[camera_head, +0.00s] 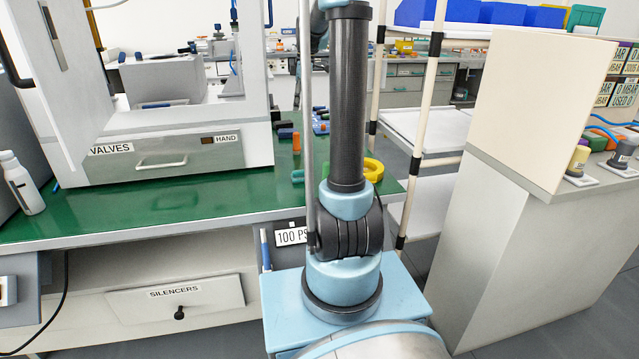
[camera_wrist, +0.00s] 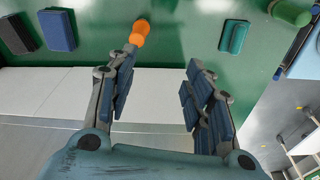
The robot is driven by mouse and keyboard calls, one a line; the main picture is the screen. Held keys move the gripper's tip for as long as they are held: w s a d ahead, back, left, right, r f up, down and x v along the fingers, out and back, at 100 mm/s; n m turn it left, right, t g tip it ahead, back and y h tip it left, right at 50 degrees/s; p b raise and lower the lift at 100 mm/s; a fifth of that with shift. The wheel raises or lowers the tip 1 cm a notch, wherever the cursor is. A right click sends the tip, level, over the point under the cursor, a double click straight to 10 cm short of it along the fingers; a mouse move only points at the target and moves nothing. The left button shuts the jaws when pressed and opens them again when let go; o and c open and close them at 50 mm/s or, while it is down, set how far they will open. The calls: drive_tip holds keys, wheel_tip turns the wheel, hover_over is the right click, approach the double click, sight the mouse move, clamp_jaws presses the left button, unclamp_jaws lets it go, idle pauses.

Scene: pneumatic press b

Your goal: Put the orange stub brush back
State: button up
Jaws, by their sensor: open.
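In the wrist view an orange piece with a rounded end (camera_wrist: 139,32), which looks like the orange stub brush, is on the green bench top just beyond the left fingertip. Whether they touch is unclear. My gripper (camera_wrist: 162,57) is open, with nothing between its fingers. In the head view a small orange piece (camera_head: 296,142) shows on the green bench near the drawer unit; I cannot tell for certain that it is the same one. My gripper is not seen in the head view, where my arm covers part of the bench.
In the wrist view a dark blue block (camera_wrist: 57,30) lies left, a teal block (camera_wrist: 233,37) and a green cylinder (camera_wrist: 290,13) right. The press unit with the VALVES drawer (camera_head: 165,155) stands on the bench (camera_head: 130,215). A yellow ring (camera_head: 373,168) is beside my arm.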

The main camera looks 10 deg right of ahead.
drive_tip(key=s+a+f+m, duration=0.2)
drive_tip(key=s+m, duration=0.6)
drive_tip(key=s, duration=1.4)
drive_tip(key=s+f+m+t, duration=0.1)
drive_tip(key=s+f+m, duration=0.2)
drive_tip(key=s+f, duration=0.4)
drive_tip(key=s+f+m+h, duration=0.1)
drive_tip(key=s+f+m, duration=0.3)
drive_tip(key=s+f, duration=0.3)
drive_tip(key=s, duration=0.4)
drive_tip(key=shift+s+d+t+h, duration=0.2)
drive_tip(key=shift+d+t+h, duration=0.1)
drive_tip(key=shift+d+t, duration=0.1)
